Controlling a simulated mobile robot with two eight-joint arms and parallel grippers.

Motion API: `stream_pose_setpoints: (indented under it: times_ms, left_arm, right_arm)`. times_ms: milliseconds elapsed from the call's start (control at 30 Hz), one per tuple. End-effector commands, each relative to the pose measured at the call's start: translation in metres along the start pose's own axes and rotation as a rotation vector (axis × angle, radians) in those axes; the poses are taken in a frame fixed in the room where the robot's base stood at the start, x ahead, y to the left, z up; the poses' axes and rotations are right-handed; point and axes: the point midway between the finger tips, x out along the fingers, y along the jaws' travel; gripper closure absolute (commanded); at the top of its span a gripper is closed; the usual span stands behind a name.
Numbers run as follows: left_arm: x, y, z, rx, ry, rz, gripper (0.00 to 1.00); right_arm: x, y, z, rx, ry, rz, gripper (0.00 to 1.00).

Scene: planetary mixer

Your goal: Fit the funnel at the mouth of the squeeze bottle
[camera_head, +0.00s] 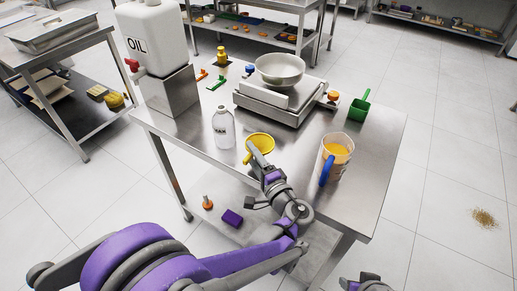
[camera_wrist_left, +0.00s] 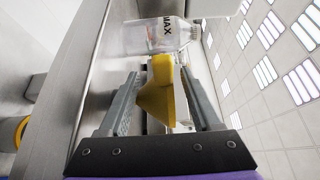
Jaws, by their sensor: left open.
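The yellow funnel (camera_head: 260,142) is near the front edge of the steel table, just right of the squeeze bottle. My left gripper (camera_head: 257,155) reaches it from the front. In the left wrist view the funnel (camera_wrist_left: 158,98) lies between the two open fingers (camera_wrist_left: 158,100); whether either finger touches it is unclear. The clear squeeze bottle (camera_head: 223,128) stands upright on the table, apart from the funnel. In the left wrist view the bottle (camera_wrist_left: 152,38) shows beyond the fingertips, its neck pointing right. Part of my right gripper (camera_head: 365,284) shows at the bottom edge; its jaws cannot be made out.
A scale with a metal bowl (camera_head: 280,70) stands behind the funnel. A pitcher with a blue handle (camera_head: 334,160) is to the right, a green scoop (camera_head: 360,107) behind it. A white oil canister (camera_head: 152,38) sits on a metal block at the left.

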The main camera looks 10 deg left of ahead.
Motion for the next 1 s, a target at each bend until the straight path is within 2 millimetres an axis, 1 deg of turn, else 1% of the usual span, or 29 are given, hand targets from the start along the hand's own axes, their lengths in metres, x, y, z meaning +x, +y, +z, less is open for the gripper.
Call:
stream_pose_setpoints:
  times_ms: [100, 233, 367, 567, 667, 700, 767, 800, 933, 1000]
  left_arm:
    - [0.020, -0.004, 0.002, 0.001, -0.005, -0.001, 0.35]
    - [0.038, -0.003, 0.002, 0.001, -0.003, 0.000, 0.35]
    - [0.045, -0.003, 0.002, 0.000, -0.002, 0.000, 0.35]
    - [0.045, -0.003, 0.002, 0.000, -0.001, 0.000, 0.35]
    - [0.045, -0.003, 0.002, 0.000, 0.000, 0.000, 0.51]
    - [0.045, -0.003, 0.002, 0.000, 0.000, 0.001, 0.58]
    - [0.045, -0.003, 0.002, 0.000, 0.000, 0.001, 0.69]
    - [0.045, -0.003, 0.001, 0.000, 0.000, 0.000, 0.76]
    - [0.045, -0.003, 0.001, 0.000, 0.000, 0.001, 1.00]
    - [0.045, -0.003, 0.001, 0.000, 0.000, 0.001, 1.00]
  right_arm:
    - [-0.004, 0.000, -0.003, 0.000, 0.001, 0.000, 0.50]
    - [-0.005, 0.000, -0.004, 0.000, 0.002, 0.000, 0.50]
    - [-0.005, 0.000, -0.004, 0.000, 0.002, 0.000, 0.50]
    - [-0.005, 0.000, -0.004, 0.000, 0.002, 0.000, 0.50]
    - [-0.005, 0.000, -0.004, 0.000, 0.002, 0.000, 0.50]
    - [-0.005, 0.000, -0.004, 0.000, 0.002, 0.000, 0.50]
    - [-0.005, 0.000, -0.004, 0.000, 0.002, 0.000, 0.50]
    - [-0.005, 0.000, -0.004, 0.000, 0.002, 0.000, 0.50]
    - [-0.005, 0.000, -0.004, 0.000, 0.002, 0.000, 0.50]
    - [-0.005, 0.000, -0.004, 0.000, 0.002, 0.000, 0.50]
